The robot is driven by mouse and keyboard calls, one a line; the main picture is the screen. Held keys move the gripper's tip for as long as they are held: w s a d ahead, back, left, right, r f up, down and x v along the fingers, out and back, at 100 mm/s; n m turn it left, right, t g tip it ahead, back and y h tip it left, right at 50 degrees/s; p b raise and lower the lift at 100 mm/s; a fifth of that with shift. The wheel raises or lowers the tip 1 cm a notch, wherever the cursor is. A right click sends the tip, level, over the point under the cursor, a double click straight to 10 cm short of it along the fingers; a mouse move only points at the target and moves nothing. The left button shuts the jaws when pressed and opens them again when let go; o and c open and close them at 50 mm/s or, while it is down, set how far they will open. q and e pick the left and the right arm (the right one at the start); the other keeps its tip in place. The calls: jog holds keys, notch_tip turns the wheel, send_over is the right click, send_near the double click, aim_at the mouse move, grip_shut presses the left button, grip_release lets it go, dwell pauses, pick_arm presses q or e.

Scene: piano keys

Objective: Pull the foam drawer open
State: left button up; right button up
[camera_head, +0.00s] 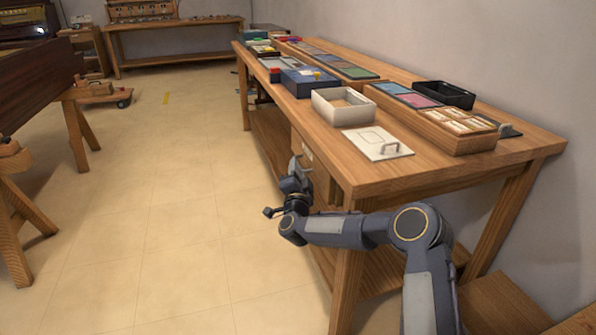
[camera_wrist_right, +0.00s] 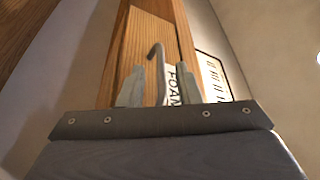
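The foam drawer (camera_wrist_right: 148,42) is a wooden drawer front with a white label reading "FOAM" (camera_wrist_right: 174,85) and a grey bar handle (camera_wrist_right: 157,58). In the head view the drawer front (camera_head: 297,143) sits under the near end of the workbench, partly hidden by my gripper. My right gripper (camera_head: 297,172) is at the handle. In the wrist view the two fingers of my right gripper (camera_wrist_right: 159,88) stand apart, with the handle between them. I see a gap beside the handle; contact is not clear. My left gripper is in neither view.
The workbench (camera_head: 410,186) carries a white open box (camera_head: 342,108), a white lid with a handle (camera_head: 378,143), a black tray (camera_head: 440,94) and a wooden box of cards (camera_head: 455,135). Its leg stands close to my right arm.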

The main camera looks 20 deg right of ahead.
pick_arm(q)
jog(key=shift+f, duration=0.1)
pick_arm(e)
jog(key=shift+w+d+r, duration=0.15)
jog(key=shift+w+r, duration=0.05)
jog(key=shift+w, duration=0.45)
grip_shut()
